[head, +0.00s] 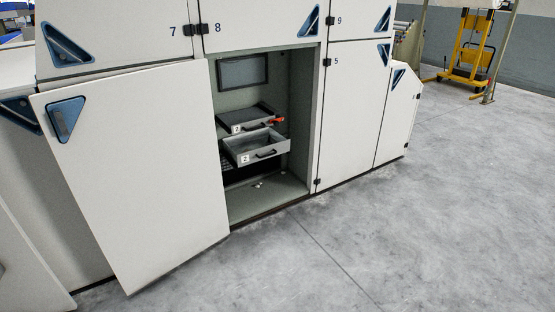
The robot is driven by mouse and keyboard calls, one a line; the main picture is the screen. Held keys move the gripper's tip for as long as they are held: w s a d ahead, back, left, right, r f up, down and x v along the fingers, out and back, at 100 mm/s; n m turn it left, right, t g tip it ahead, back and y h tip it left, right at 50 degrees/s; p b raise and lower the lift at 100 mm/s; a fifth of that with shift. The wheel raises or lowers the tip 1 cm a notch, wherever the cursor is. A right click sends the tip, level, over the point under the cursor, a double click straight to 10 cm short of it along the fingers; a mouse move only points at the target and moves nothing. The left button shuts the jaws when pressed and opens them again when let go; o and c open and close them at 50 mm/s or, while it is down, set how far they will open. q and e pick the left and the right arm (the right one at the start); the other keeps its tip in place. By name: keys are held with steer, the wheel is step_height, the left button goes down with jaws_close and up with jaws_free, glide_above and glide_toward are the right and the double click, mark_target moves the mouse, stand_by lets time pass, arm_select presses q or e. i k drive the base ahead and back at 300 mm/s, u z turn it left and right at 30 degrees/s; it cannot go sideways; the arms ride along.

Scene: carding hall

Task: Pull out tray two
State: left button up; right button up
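Two grey trays sit one above the other inside an open cabinet bay. The lower tray (258,147) has a white label that reads 2 and a dark handle on its front. It stands out from the bay's inside, and its open top looks empty. The upper tray (247,118) also has a small label, too small to read surely. An orange-red part (275,121) shows at its right front. Neither of my grippers is in view.
A large white door (140,165) stands swung open left of the bay. Closed panels with numbers such as 5 (350,110) flank it on the right. The grey floor (400,230) in front is clear. A yellow lift trolley (470,50) stands far back right.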

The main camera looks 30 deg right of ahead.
mark_target(255, 140)
steer(key=z, duration=0.8)
steer(key=i, duration=1)
steer(key=z, duration=1.15)
steer(key=i, duration=1.95)
steer(key=u, duration=0.65)
steer(key=i, duration=0.55)
steer(key=u, duration=0.3)
